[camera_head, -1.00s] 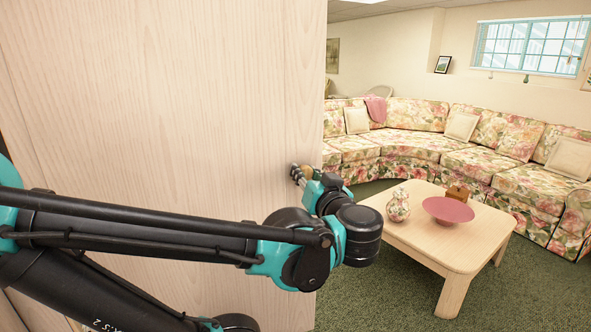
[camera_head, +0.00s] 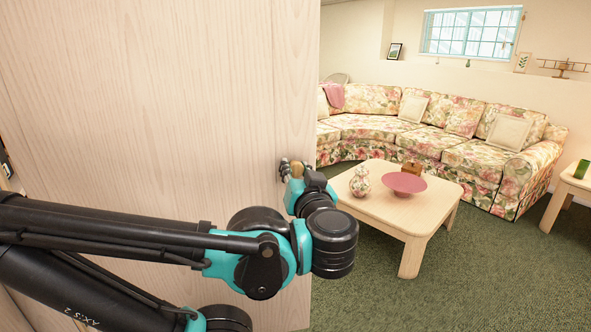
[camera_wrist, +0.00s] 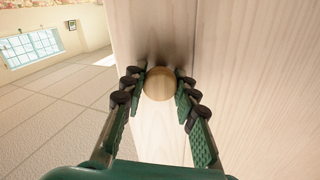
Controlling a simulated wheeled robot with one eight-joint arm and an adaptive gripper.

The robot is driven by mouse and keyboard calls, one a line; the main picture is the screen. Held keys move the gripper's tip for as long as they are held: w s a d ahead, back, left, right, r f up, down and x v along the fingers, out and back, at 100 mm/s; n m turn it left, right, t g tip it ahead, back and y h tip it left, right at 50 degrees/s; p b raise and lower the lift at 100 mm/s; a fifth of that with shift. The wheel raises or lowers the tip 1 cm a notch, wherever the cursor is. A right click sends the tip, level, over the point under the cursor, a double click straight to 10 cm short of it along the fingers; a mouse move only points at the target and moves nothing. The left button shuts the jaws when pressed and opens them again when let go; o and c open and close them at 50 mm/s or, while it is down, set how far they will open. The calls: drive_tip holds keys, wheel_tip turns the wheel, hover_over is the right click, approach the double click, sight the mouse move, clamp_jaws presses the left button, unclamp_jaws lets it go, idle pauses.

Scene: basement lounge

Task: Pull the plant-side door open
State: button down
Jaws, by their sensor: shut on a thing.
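The door (camera_head: 170,110) is a pale wood panel that fills the left half of the head view. Its free edge stands near the middle of that view, with the lounge showing past it. A round, brass-coloured knob (camera_wrist: 158,84) sits near that edge in the wrist view. My gripper (camera_wrist: 158,92) has its two dark fingers on either side of the knob and is shut on it. In the head view the gripper (camera_head: 291,169) is at the door's edge, and my wrist partly hides the knob. No plant shows clearly beside the door.
A low wooden table (camera_head: 420,217) with a patterned vase (camera_head: 360,182) and a pink bowl (camera_head: 404,183) stands right of the door. A floral sofa (camera_head: 380,130) curves behind it. Green carpet (camera_head: 400,305) is clear in front of the table.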

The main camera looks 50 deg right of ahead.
drive_tip(key=c, duration=1.1)
unclamp_jaws()
drive_tip(key=shift+c, duration=0.2)
drive_tip(key=shift+s, duration=0.15)
drive_tip(key=v, duration=0.7)
drive_tip(key=shift+s+a, duration=0.1)
drive_tip(key=shift+a, duration=0.1)
